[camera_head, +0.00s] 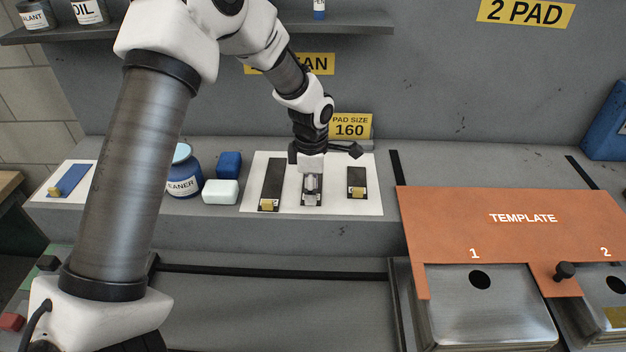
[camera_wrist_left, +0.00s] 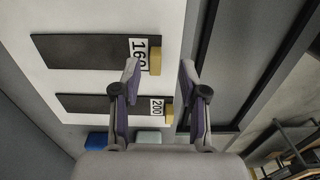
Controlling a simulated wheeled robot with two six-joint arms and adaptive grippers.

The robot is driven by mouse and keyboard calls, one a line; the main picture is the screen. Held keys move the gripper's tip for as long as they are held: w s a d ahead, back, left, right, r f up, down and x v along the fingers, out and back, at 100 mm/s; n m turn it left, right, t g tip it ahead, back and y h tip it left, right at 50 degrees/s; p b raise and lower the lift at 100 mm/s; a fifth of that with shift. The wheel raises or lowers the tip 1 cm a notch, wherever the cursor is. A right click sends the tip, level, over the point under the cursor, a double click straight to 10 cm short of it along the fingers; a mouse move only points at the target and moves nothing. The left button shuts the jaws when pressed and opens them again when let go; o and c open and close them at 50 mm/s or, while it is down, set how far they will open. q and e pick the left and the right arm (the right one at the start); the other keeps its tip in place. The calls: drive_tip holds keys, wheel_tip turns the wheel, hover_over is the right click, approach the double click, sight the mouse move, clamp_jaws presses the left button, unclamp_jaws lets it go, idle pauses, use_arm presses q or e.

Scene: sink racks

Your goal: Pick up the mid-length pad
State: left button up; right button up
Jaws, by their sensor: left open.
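Three dark pads with yellow tabs lie on a white mat (camera_head: 335,205). The long pad (camera_head: 271,178) is at the left and the short pad (camera_head: 357,180) at the right. My left gripper (camera_head: 312,192) is over the middle, mid-length pad and hides most of it in the head view. In the left wrist view this mid-length pad (camera_wrist_left: 80,51) bears the label 160, and its yellow tab (camera_wrist_left: 155,61) shows between the open fingers of the left gripper (camera_wrist_left: 158,75). The pad labelled 200 (camera_wrist_left: 85,103) lies beside it. My right gripper is not in view.
A yellow sign (camera_head: 350,126) reads PAD SIZE 160. A blue cleaner jar (camera_head: 184,175), a blue block (camera_head: 229,164) and a pale block (camera_head: 221,192) stand left of the mat. An orange template (camera_head: 515,225) lies at the right. A shelf (camera_head: 345,22) runs above.

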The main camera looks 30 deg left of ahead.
use_arm(q)
drive_tip(key=shift+w+a+f, duration=0.2)
drive_tip(key=shift+f, duration=0.4)
drive_tip(key=shift+w+a+f, duration=0.2)
drive_tip(key=shift+f, duration=0.4)
drive_tip(key=shift+s+d+r, duration=0.15)
drive_tip(key=shift+c, duration=0.4)
drive_tip(key=shift+s+d+r, duration=0.15)
drive_tip(key=shift+s, duration=0.05)
clamp_jaws()
drive_tip(key=shift+w, duration=0.1)
